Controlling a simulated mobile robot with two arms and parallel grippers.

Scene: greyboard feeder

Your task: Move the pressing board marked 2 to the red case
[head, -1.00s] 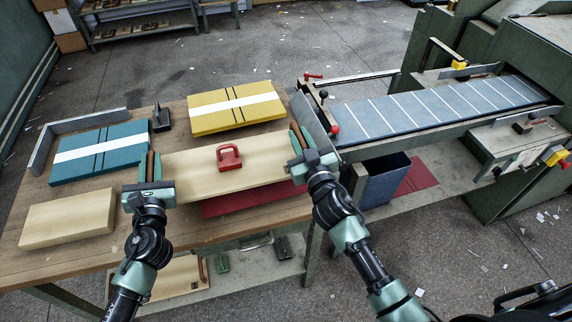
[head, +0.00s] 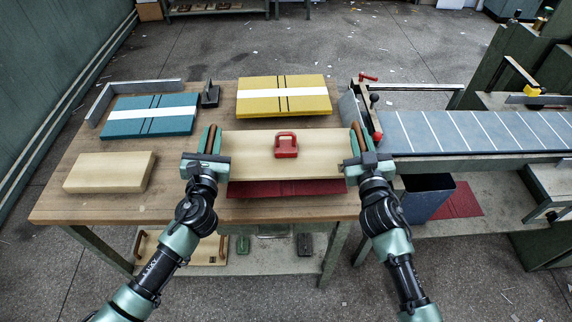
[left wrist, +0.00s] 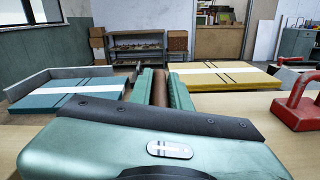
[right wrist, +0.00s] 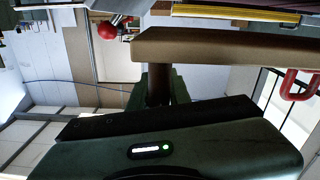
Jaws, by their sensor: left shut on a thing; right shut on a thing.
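A pale wooden pressing board (head: 250,144) lies level between my two grippers, with a brown grip at each end. My left gripper (head: 211,139) is shut on its left grip and my right gripper (head: 358,137) on its right grip.
A yellow case (head: 255,98) lies behind the board and a teal case (head: 125,122) at back left, beside a grey angle fence (head: 140,84). A bare pale board (head: 108,172) lies at front left. A blue striped conveyor (head: 460,132) adjoins on the right.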

